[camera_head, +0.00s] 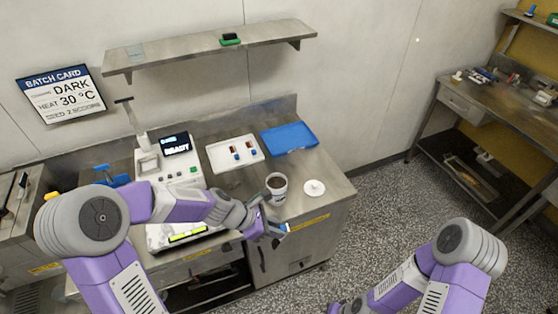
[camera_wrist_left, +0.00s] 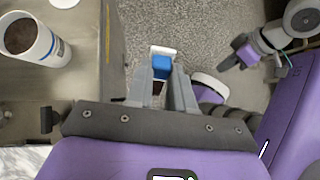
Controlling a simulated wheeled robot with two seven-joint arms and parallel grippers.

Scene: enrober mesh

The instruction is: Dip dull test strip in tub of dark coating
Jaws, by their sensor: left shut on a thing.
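My left gripper (camera_head: 277,230) is shut on a small test strip (camera_wrist_left: 162,68) with a blue part and a whitish end; it also shows in the head view (camera_head: 285,228). The strip is held beyond the counter's front edge, with floor behind it in the left wrist view. The tub of dark coating (camera_head: 277,188) is a white cup with dark brown contents, standing open near the counter's front. It also shows at upper left in the left wrist view (camera_wrist_left: 44,48), apart from the gripper. My right gripper (camera_head: 335,308) barely shows at the bottom edge; its jaws are unclear.
A white lid (camera_head: 314,188) lies right of the tub. Behind are a white tray (camera_head: 216,155) with small blue-ended pieces and a blue tray (camera_head: 290,138). A machine (camera_head: 168,160) reading READY stands left. A shelf (camera_head: 210,45) overhangs the back. Open floor lies right.

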